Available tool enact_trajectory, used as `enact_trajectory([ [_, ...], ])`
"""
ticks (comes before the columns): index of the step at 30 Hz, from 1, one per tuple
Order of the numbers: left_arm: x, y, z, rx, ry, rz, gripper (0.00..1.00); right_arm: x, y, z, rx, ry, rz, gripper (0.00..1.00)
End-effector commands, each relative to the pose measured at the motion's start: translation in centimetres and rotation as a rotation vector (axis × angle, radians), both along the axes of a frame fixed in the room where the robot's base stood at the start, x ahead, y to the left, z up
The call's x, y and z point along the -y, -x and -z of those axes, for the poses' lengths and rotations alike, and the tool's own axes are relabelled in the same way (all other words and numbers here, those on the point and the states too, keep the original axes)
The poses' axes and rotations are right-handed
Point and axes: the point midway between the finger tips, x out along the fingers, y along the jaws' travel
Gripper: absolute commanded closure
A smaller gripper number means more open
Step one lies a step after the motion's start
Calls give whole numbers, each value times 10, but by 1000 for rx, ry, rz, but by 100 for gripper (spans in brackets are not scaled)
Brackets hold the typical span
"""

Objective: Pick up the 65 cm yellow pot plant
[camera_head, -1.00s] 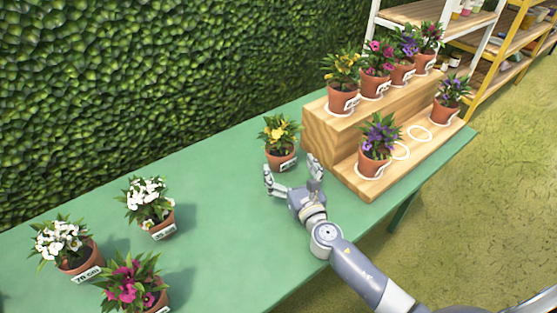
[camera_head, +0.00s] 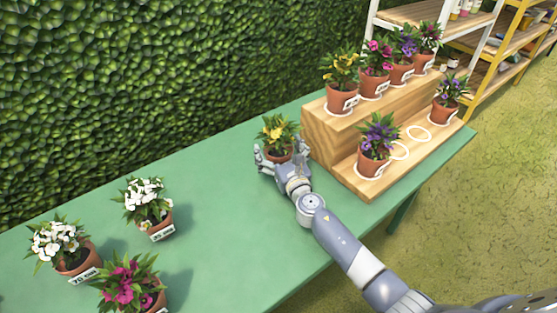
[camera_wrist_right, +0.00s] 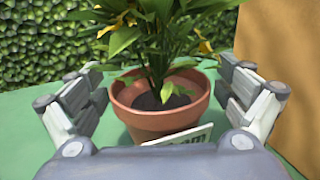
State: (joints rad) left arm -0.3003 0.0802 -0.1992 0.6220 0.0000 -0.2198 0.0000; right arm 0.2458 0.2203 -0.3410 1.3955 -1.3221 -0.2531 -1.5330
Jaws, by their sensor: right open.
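A yellow-flowered plant in a terracotta pot (camera_head: 279,150) stands on the green table, just left of the wooden stand. It also fills the middle of the right wrist view (camera_wrist_right: 160,110). A white label is on its front, but its text is partly hidden and I cannot read the number. My right gripper (camera_head: 277,161) is open, with one finger on each side of the pot. In the right wrist view gaps show between the pot and both fingers (camera_wrist_right: 165,100). Another yellow plant (camera_head: 342,93) stands on the stand's upper step. My left gripper is not in view.
The wooden stand (camera_head: 319,139) holds several potted plants and has empty white rings on its lower step. White plants (camera_head: 148,203) and a magenta plant (camera_head: 128,284) stand on the table's left part. A green hedge runs behind the table (camera_head: 225,235).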

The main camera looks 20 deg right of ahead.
Motion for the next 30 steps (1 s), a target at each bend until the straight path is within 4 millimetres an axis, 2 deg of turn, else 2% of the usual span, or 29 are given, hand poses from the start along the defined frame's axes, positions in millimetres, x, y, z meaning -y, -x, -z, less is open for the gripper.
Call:
enact_trajectory([
  [1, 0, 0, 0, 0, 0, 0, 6, 0, 0, 0, 0, 0, 0, 8],
  [9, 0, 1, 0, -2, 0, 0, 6, 0, 0, 0, 0, 0, 0, 67],
  [20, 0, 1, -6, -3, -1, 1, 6, 0, 0, -9, 4, 0, 0, 67],
  [30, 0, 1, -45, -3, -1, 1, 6, 0, 0, -61, 5, 1, -1, 67],
])
